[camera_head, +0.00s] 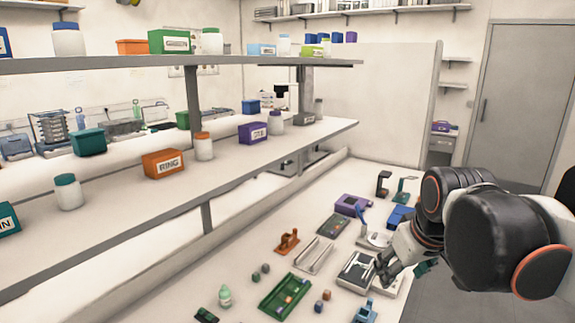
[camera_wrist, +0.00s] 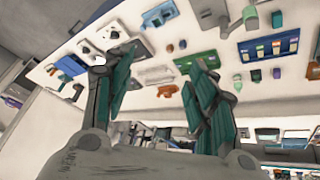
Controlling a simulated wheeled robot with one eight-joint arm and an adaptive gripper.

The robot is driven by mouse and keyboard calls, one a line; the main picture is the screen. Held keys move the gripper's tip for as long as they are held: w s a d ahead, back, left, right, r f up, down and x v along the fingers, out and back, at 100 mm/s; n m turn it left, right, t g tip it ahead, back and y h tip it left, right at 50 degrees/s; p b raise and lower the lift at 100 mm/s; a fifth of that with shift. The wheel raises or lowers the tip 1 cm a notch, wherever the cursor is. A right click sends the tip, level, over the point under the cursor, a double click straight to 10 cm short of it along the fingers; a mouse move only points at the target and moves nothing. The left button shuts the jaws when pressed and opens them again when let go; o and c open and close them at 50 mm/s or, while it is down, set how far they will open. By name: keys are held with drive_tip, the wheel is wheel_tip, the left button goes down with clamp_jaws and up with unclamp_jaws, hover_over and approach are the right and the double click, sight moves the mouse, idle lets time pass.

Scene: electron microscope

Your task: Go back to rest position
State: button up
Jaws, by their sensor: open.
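My gripper (camera_head: 388,272) is above the right side of the workbench (camera_head: 225,262) in the head view, near a grey-and-black tray device (camera_head: 357,272). In the wrist view my gripper (camera_wrist: 162,66) shows two teal-padded fingers spread apart with nothing between them. My black arm links cover part of the bench's right edge in the head view. The head view does not show how high the gripper is above the bench.
A green tray (camera_head: 285,294), an orange holder (camera_head: 288,241), a purple box (camera_head: 352,205) and small blocks lie on the bench. A two-level shelf (camera_head: 110,197) with labelled boxes and jars stands at left. A grey door (camera_head: 520,105) is at back right.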

drive_tip(key=s+a+f+m+t, duration=0.1)
drive_tip(key=s+a+f+m, duration=0.1)
drive_tip(key=s+f, duration=0.4)
drive_tip(key=s, duration=0.5)
drive_tip(key=shift+s+f+m+t, duration=0.2)
drive_tip(key=shift+s+m+t, duration=0.1)
drive_tip(key=shift+s+t, duration=0.1)
